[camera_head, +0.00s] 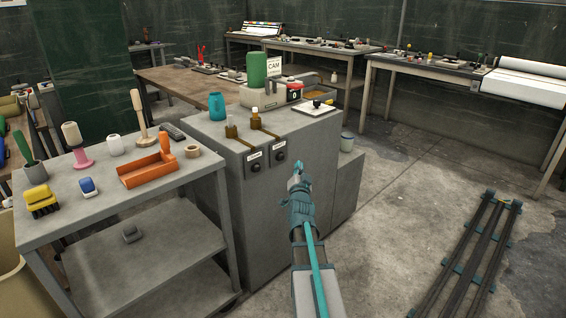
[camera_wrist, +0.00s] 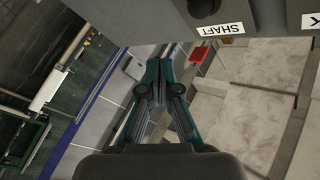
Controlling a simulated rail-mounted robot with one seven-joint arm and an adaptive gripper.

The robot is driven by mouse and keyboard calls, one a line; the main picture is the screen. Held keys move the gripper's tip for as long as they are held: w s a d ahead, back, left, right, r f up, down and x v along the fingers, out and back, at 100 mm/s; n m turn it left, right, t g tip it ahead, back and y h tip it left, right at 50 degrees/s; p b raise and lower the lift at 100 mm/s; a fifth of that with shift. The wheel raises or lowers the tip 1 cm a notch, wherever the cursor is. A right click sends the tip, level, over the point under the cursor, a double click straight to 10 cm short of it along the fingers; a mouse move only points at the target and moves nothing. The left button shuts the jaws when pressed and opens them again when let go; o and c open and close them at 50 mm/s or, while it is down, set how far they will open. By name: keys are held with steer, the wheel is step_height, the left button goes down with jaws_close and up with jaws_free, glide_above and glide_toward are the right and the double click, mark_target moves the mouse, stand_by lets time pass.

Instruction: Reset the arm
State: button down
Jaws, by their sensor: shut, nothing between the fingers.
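My gripper (camera_head: 298,172) reaches up from the bottom of the head view, in front of the right part of the grey cabinet (camera_head: 240,215). It appears small and teal there. In the wrist view my gripper (camera_wrist: 161,62) has its two teal fingers brought together at the tips, with nothing between them. Part of a grey cabinet face with a black knob (camera_wrist: 203,8) and a label reading SHAFT (camera_wrist: 221,30) shows at the top of the wrist view. The gripper does not appear to touch anything.
A grey bench (camera_head: 75,200) at left holds an orange tray (camera_head: 150,172), spools and small items. Dark floor rails (camera_head: 470,255) lie at right. Floor between is clear.

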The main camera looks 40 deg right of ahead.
stand_by(0.6)
